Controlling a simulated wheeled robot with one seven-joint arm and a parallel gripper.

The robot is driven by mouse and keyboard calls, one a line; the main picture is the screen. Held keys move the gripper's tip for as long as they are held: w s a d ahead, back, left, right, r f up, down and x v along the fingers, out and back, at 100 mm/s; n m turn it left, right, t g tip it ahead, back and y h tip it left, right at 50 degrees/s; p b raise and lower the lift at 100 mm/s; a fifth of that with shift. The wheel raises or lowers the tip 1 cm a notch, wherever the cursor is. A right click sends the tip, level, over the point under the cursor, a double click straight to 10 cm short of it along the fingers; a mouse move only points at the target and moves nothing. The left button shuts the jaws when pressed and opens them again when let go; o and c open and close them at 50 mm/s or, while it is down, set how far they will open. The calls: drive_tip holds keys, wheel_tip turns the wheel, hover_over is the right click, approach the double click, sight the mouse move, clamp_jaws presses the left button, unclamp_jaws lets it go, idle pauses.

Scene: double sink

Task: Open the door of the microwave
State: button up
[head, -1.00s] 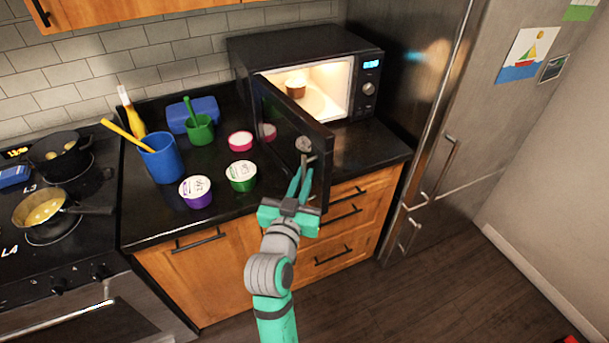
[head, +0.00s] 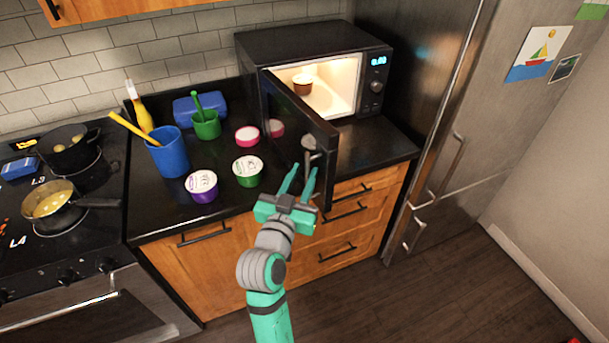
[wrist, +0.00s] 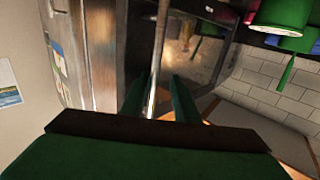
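The black microwave (head: 300,45) stands at the back right of the counter. Its door (head: 300,112) is swung wide open toward the front, and the lit inside (head: 335,85) shows. A small brown cup (head: 303,85) sits inside. My gripper (head: 300,172) is at the front of the door, near the lower end of the grey handle (head: 309,145). Its two teal fingers are spread with a gap between them, and they look empty. The wrist view shows both fingers (wrist: 158,92) apart, with a pale upright bar in line with the gap; I cannot tell whether they touch it.
A purple tub (head: 202,187), a green tub (head: 248,172), a pink-rimmed tub (head: 247,137), a green cup (head: 206,125) and a blue cup (head: 167,155) stand left of the door. The steel fridge (head: 440,110) is at the right. The floor (head: 450,290) in front is clear.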

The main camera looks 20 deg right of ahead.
drive_tip(key=shift+s, duration=0.15)
drive_tip(key=v, duration=1)
drive_tip(key=shift+s+a, duration=0.2)
drive_tip(key=shift+a, duration=0.05)
drive_tip(key=s+a+f+n+y, duration=0.4)
drive_tip(key=s+f, duration=0.2)
drive_tip(key=f, duration=0.3)
drive_tip(key=s+a+f+n+y, duration=0.4)
drive_tip(key=s+f, duration=0.2)
drive_tip(key=f, duration=0.3)
drive_tip(key=s+a+f+y, duration=0.1)
drive_tip(key=s, duration=0.8)
drive_tip(key=s+a+f+m+y, duration=0.1)
drive_tip(key=s, duration=0.9)
drive_tip(key=shift+f+t, duration=0.3)
drive_tip(key=shift+f, duration=0.1)
